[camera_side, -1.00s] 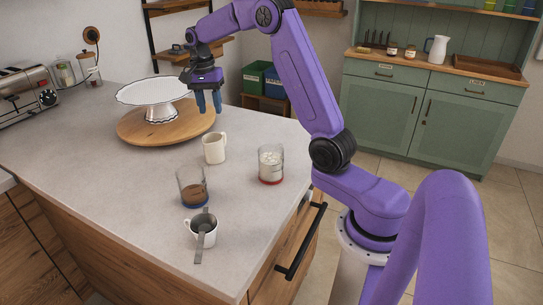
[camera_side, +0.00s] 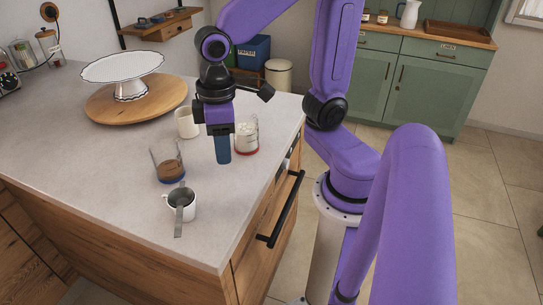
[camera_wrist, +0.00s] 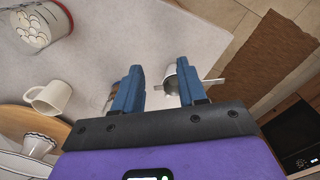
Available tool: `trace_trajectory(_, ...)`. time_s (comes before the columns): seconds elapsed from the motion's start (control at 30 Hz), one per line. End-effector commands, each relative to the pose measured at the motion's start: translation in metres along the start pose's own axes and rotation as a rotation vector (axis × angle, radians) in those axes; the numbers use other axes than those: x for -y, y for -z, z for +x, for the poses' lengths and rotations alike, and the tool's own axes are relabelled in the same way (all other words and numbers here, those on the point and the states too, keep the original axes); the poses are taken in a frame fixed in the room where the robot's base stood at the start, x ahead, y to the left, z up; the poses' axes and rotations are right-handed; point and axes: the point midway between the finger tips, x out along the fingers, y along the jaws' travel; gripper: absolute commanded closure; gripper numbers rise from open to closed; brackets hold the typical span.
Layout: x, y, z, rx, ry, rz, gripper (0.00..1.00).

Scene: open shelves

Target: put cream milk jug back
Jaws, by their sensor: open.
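A cream mug-like jug (camera_side: 187,123) with a handle stands upright on the grey counter, in front of the round wooden board. It shows at the left of the wrist view (camera_wrist: 47,99), handle outward. My gripper (camera_side: 222,150) points down over the counter, right of the jug and left of the red-based glass. In the wrist view the two blue fingers (camera_wrist: 160,88) are apart with nothing held between them.
A glass with brown contents (camera_side: 168,170) stands left of my gripper. A glass with white contents and a red base (camera_side: 247,138) stands right. A white cake stand (camera_side: 122,68) sits on the wooden board (camera_side: 100,108). A white pitcher (camera_side: 409,14) stands on the green cabinet.

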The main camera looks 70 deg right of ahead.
Motion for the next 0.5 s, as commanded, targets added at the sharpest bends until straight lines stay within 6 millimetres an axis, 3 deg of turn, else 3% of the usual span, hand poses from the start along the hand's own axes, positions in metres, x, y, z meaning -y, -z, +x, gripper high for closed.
trace_trajectory(0.03,0.009,-0.017,0.002,-0.003,0.003,-0.094,0.59)
trace_trajectory(0.2,0.029,-0.062,0.011,-0.010,0.013,-0.354,0.59)
trace_trajectory(0.33,0.035,-0.083,0.016,-0.012,0.017,-0.478,0.59)
trace_trajectory(0.5,0.037,-0.093,0.019,-0.014,0.020,-0.537,0.59)
